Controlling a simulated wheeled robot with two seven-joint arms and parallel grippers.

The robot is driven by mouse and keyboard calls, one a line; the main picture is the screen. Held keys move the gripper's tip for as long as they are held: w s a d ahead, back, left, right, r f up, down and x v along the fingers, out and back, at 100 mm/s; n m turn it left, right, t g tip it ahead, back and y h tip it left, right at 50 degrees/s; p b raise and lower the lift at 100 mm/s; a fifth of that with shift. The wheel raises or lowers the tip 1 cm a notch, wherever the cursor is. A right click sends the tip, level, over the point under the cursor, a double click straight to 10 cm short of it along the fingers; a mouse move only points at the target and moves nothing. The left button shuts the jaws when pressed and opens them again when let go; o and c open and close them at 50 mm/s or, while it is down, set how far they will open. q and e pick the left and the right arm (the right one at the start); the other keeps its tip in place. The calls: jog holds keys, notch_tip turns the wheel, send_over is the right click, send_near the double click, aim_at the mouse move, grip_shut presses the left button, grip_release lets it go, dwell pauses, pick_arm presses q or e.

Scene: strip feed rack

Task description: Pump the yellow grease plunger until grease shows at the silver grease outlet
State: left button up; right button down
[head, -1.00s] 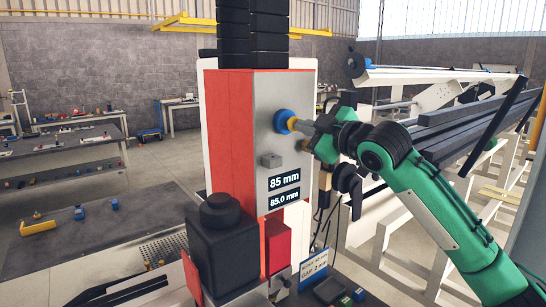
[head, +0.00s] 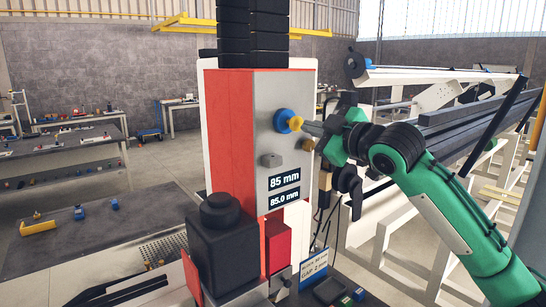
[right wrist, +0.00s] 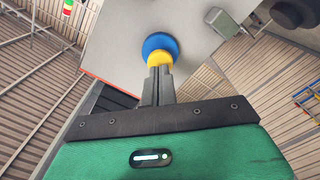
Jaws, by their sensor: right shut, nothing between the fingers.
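The yellow grease plunger (head: 295,123) sticks out of a blue collar (head: 283,121) on the machine's light grey face. In the right wrist view the yellow plunger (right wrist: 159,59) shows below the round blue collar (right wrist: 160,44). My right gripper (head: 304,126) is shut and empty, its fingertips pointing at the plunger end. In the right wrist view its closed fingers (right wrist: 159,72) reach the plunger's lower edge; I cannot tell whether they touch it. I cannot surely make out the silver grease outlet or any grease. My left gripper is not in view.
A grey block (head: 271,160) juts from the face below the collar. Displays (head: 284,180) there read 85 mm and 85.0 mm. A black block (head: 220,245) stands in front of the red housing (head: 230,140). A rack with long dark bars (head: 470,130) lies behind my right arm.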

jog(key=shift+w+a, duration=0.1)
jog(key=shift+w+a+p, duration=0.2)
jog(key=shift+w+p, duration=0.1)
jog(key=shift+p, duration=0.1)
jog(key=shift+w+a, duration=0.15)
jog(key=shift+w, duration=0.05)
jog(key=shift+w+a+p, duration=0.1)
jog(key=shift+w+p, duration=0.15)
jog(key=shift+p, duration=0.05)
jog(key=shift+w+a, duration=0.25)
jog(key=shift+w, duration=0.05)
jog(key=shift+v, duration=1.45)
jog(key=shift+w+a, duration=0.1)
jog(key=shift+w, duration=0.05)
jog(key=shift+w+a+p, duration=0.35)
jog(key=shift+w+p, duration=0.1)
jog(key=shift+w, duration=0.05)
